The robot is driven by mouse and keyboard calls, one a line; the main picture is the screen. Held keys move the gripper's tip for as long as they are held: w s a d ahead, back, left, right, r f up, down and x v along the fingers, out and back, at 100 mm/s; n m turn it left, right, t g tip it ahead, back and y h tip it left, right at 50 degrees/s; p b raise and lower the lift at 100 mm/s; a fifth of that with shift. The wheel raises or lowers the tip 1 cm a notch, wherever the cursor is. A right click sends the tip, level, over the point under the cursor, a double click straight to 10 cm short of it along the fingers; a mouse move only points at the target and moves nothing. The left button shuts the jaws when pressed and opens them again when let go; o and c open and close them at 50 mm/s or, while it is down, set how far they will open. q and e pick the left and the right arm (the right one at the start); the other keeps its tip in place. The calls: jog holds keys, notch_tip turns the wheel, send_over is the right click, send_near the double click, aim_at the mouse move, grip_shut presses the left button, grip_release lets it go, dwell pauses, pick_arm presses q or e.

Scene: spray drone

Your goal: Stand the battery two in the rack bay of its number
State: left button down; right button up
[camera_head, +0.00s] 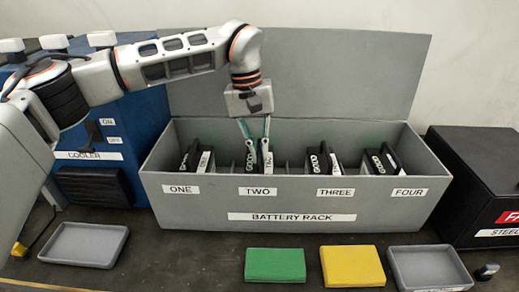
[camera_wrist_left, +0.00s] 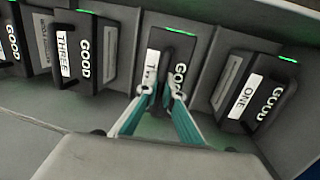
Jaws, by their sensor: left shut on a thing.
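Battery two (camera_head: 267,160) is a dark block with a "GOOD" mark and a white label. It stands about upright in the bay marked TWO of the grey battery rack (camera_head: 210,200). In the left wrist view battery two (camera_wrist_left: 178,48) shows a green light strip on top, its label partly hidden by a finger. My left gripper (camera_head: 257,138) reaches down from above, its teal fingers shut on the battery; the fingers (camera_wrist_left: 160,95) also show in the wrist view. The front wall hides the battery's base, so I cannot tell if it rests on the floor. My right gripper is out of view.
Battery one (camera_wrist_left: 255,92) and battery three (camera_wrist_left: 82,50) stand in the bays on either side; another battery (camera_head: 381,162) stands in bay FOUR. A blue cooler (camera_head: 130,125) is left, a black case (camera_head: 475,180) right. Trays and green and yellow blocks lie in front.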

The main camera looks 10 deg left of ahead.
aim_at(252, 160)
pick_arm(q)
jog(key=c, duration=2.5)
grip_release()
jog(key=shift+c, duration=0.2)
jog(key=o, duration=0.4)
jog(key=shift+c, duration=0.2)
notch_tip(252, 160, up, 12)
jog(key=a+p, duration=0.1)
jog(key=a, duration=0.1)
jog(key=shift+w, duration=0.3)
